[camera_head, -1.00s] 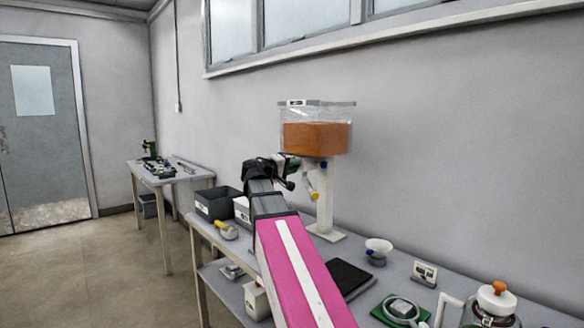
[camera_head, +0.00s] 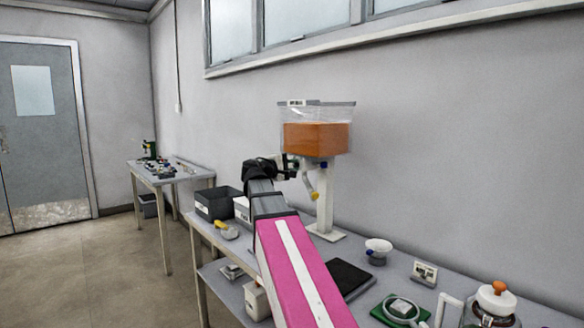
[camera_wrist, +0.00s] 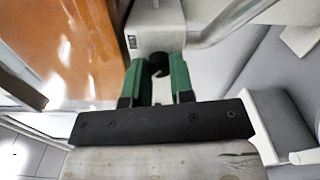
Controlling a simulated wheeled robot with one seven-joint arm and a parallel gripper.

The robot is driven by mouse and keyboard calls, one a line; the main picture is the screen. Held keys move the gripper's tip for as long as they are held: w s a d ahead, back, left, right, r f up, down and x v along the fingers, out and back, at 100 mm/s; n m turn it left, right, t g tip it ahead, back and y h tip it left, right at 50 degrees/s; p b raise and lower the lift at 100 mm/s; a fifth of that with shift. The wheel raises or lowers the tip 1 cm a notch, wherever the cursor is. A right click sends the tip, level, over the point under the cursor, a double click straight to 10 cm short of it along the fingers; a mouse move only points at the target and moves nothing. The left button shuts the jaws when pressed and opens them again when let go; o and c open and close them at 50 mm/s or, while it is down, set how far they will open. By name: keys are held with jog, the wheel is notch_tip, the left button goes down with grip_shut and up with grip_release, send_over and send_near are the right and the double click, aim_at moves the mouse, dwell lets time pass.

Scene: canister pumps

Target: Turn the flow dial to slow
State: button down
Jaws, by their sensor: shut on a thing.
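The dispenser has a clear tank of orange liquid (camera_head: 316,138) on a white stand (camera_head: 325,205), with a yellow-tipped spout (camera_head: 316,195) below. In the wrist view, a small black dial (camera_wrist: 158,64) sits on the dispenser's pale block (camera_wrist: 155,28), which bears a small dark label (camera_wrist: 133,41). My gripper (camera_wrist: 156,78) has its green fingers on either side of the dial and is shut on it. In the head view my gripper (camera_head: 291,167) is at the left side below the tank; the dial is not discernible there. The dial's setting cannot be read.
The wall is close behind the dispenser. Open floor lies at left.

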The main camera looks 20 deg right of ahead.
jog(key=c, duration=1)
grip_release()
